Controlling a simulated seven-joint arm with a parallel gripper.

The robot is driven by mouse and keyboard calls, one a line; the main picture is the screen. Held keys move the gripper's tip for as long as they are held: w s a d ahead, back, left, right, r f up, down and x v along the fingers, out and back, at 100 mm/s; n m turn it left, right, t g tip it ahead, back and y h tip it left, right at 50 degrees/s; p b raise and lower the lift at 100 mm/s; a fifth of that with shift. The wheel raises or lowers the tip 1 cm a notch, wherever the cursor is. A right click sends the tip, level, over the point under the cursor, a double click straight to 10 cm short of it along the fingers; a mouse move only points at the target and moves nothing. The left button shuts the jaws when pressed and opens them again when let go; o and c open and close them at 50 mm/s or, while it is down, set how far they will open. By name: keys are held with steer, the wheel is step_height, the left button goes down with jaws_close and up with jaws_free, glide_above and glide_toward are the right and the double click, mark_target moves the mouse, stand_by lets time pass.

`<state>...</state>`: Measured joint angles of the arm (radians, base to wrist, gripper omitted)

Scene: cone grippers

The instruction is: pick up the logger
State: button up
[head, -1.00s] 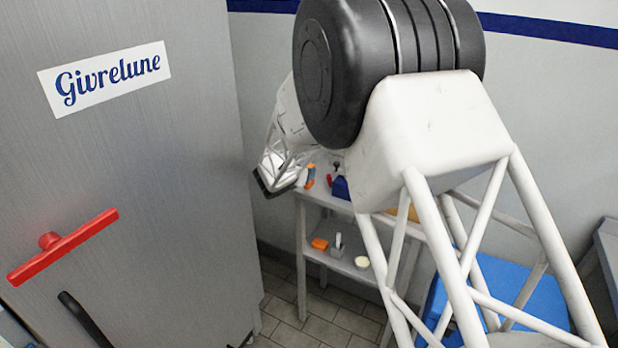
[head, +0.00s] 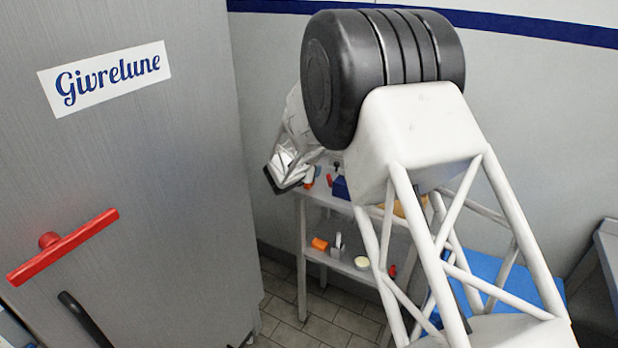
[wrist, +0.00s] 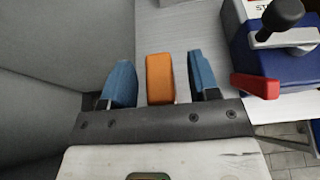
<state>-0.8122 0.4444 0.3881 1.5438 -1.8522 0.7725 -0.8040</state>
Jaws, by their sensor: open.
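An orange block with rounded edges, which I take to be the logger (wrist: 160,80), lies on the light top shelf in the wrist view. My gripper (wrist: 163,72) is open, with one blue finger on each side of the block and a visible gap at each side. I cannot tell how far below the fingertips the block lies. In the head view a small bit of orange (head: 309,177) shows beside the end of my arm at the shelf's left end.
A blue device (wrist: 290,60) with a black knob and a red lever (wrist: 256,86) stands close right of my gripper. A grey cabinet (head: 120,200) rises on the left. The lower shelf holds an orange item (head: 319,244), a grey item and a cream disc (head: 361,262).

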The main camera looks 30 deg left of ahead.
stand_by(0.5)
steer(key=c, duration=1)
steer(key=shift+r, duration=0.1)
steer(key=shift+r, duration=1.4)
steer(key=shift+s+r, duration=0.1)
steer(key=shift+r, duration=0.25)
steer(key=s+d, duration=0.3)
steer(key=s, duration=0.1)
steer(key=s+d+r, duration=0.1)
steer(key=s+d, duration=0.2)
steer(key=s, duration=0.1)
steer(key=s+d, duration=0.4)
steer(key=shift+s+r, duration=0.1)
steer(key=shift+r, duration=0.05)
